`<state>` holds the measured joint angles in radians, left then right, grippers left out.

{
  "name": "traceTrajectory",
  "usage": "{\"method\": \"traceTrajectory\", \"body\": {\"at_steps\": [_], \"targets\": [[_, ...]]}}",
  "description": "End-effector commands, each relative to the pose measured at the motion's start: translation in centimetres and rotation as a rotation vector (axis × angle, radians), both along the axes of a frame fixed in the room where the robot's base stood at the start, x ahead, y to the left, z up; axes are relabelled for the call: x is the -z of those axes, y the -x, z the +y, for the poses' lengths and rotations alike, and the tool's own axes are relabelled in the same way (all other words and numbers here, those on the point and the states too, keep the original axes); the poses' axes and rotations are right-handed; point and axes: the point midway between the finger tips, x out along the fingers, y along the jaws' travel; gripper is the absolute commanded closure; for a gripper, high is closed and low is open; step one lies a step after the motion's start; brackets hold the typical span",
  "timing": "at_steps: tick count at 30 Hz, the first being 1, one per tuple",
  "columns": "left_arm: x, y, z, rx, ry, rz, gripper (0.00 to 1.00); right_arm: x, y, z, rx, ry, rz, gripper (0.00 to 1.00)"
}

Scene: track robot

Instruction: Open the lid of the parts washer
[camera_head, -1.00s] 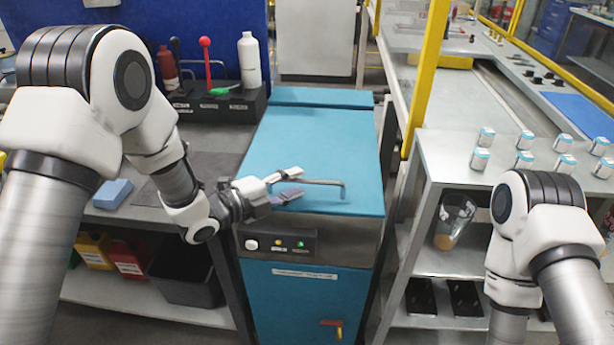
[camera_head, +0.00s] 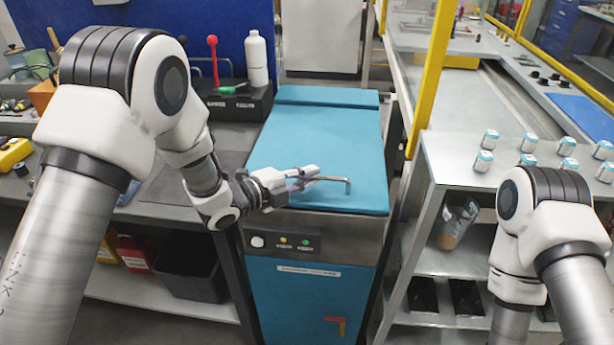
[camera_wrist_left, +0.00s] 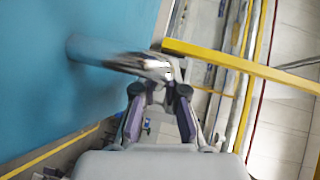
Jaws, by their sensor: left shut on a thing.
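The parts washer (camera_head: 310,285) is a blue cabinet with a grey control strip. Its flat blue lid (camera_head: 325,135) lies down on top, and the lid's blue surface fills the left of the left wrist view (camera_wrist_left: 40,90). A metal bar handle (camera_head: 340,180) stands at the lid's front; it is blurred in the left wrist view (camera_wrist_left: 105,55). My left gripper (camera_head: 308,179) is shut on the left part of the handle, its fingers showing in the left wrist view (camera_wrist_left: 160,85). My right arm shows at the right, but its gripper is out of frame.
A bench with a white bottle (camera_head: 254,58) and a red-knobbed tool (camera_head: 212,50) stands left of the washer. A yellow post (camera_head: 430,75) and a steel rack (camera_head: 455,160) with several small canisters stand close on the right.

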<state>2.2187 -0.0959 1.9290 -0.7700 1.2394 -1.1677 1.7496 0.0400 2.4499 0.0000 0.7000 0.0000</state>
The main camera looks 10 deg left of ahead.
Motion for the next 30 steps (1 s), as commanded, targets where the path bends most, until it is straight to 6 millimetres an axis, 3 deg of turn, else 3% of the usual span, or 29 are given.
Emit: {"method": "traceTrajectory", "body": {"at_steps": [1, 8, 15, 24, 30], "targets": [[-1.5, -0.2, 0.0, 0.001, 0.0, 0.008, 1.0, -1.3, 0.0, 0.0, 0.0, 0.0, 0.0, 0.6], [-7.4, -1.2, 0.0, 0.003, 0.0, 0.122, 1.0, -6.8, 0.0, 0.0, 0.0, 0.0, 0.0, 0.6], [-14.7, -3.9, 0.0, 0.002, -0.001, 0.301, 1.0, -14.4, 0.0, 0.0, 0.0, 0.0, -0.001, 0.6], [-20.3, -7.6, 0.0, 0.003, 0.001, 0.349, 1.0, -20.7, 0.0, 0.0, 0.0, 0.0, 0.0, 0.6], [-22.3, -9.4, 0.0, 0.003, 0.0, 0.426, 1.0, -24.0, 0.0, 0.0, 0.0, 0.0, 0.0, 0.6]]}}
